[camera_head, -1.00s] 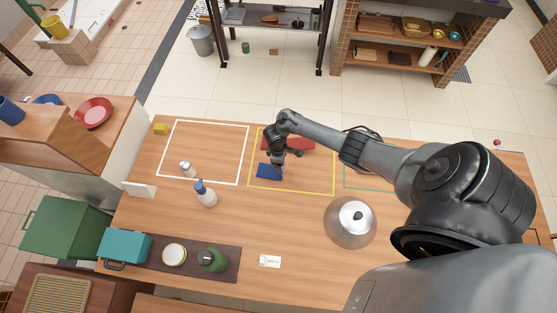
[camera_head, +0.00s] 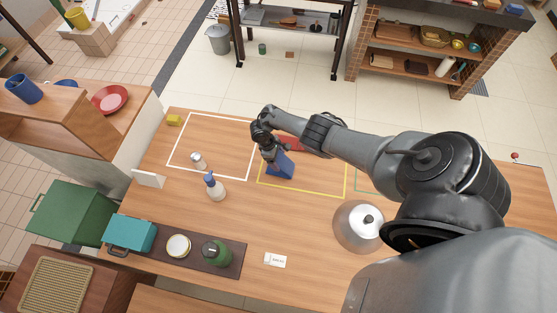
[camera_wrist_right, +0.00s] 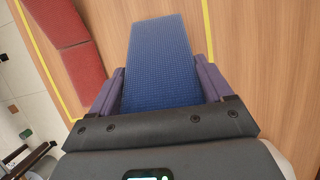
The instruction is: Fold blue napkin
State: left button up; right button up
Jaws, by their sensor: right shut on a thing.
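The blue napkin (camera_head: 281,167) is in the yellow-outlined area of the table, under my right gripper (camera_head: 274,158). In the right wrist view the blue napkin (camera_wrist_right: 158,62) is a long woven strip running between the two fingers and out beyond them. My right gripper (camera_wrist_right: 160,92) is shut on the napkin, with a finger along each side of it. In the head view part of the napkin is hidden by the gripper. My left gripper is not in view.
A red cloth (camera_head: 290,143) lies behind the arm; it also shows in the right wrist view (camera_wrist_right: 75,60). A spray bottle (camera_head: 214,187) and a shaker (camera_head: 198,161) stand to the left. A metal dome (camera_head: 358,227) stands at the right front. The white-outlined area (camera_head: 210,148) is mostly clear.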

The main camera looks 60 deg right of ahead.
jog(key=shift+o, duration=0.3)
jog(key=shift+w+a+f+b, duration=0.2)
jog(key=shift+w+f+b, duration=0.2)
jog(key=shift+w+f, duration=0.35)
jog(key=shift+s, duration=0.1)
jog(key=o, duration=1.3)
jog(key=shift+o, duration=0.2)
jog(key=shift+r, duration=0.1)
jog(key=shift+r+p, duration=0.35)
jog(key=shift+r, duration=0.1)
jog(key=p+v, duration=0.3)
jog(key=v, duration=0.7)
jog(key=shift+p, duration=0.4)
jog(key=shift+f, duration=0.1)
